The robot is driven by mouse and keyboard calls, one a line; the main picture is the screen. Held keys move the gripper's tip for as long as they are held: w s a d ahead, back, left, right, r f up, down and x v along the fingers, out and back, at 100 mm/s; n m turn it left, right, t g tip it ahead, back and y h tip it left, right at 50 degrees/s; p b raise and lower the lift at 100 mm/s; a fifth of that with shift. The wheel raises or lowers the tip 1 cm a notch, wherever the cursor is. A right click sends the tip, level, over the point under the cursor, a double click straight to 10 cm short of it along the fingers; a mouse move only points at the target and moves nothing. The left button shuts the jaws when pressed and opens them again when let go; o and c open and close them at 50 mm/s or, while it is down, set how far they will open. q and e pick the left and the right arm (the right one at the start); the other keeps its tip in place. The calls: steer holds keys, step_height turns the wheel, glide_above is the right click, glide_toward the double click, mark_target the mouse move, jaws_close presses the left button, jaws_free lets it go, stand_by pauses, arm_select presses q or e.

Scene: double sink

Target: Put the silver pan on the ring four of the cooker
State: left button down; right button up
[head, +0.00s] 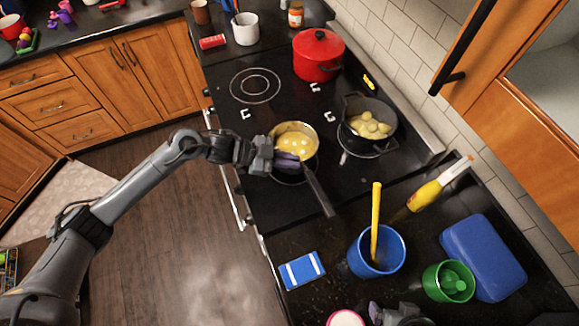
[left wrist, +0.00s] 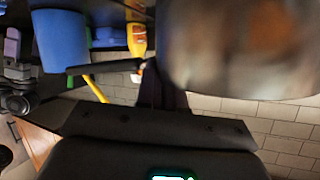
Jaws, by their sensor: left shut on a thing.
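The silver pan (head: 297,138) has yellow contents with pale spots and a dark handle pointing to the lower right. In the left wrist view the pan (left wrist: 240,45) is a large blurred metallic shape close to the camera. I cannot tell whether its base touches the cooker. An empty ring (head: 255,86) shows at the far left of the cooker. No ring numbers are readable. My right gripper (head: 392,314) is partly visible at the bottom edge.
A red lidded pot (head: 318,55) and a dark pan of yellow food (head: 368,120) stand on the cooker's wall side. A blue cup (head: 376,252) with a yellow stick, a yellow bottle (head: 425,195), a green cup (head: 447,282) and a blue box (head: 483,257) crowd the near counter.

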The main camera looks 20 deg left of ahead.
arm_select(q)
steer(key=shift+f, duration=1.85)
arm_select(e)
steer(key=shift+d, duration=0.15)
arm_select(q)
steer(key=shift+f, duration=0.1)
steer(key=c, duration=1.3)
jaws_free()
steer(key=shift+o, duration=0.2)
steer(key=v, duration=1.2)
arm_select(e)
steer(key=shift+f, duration=0.1)
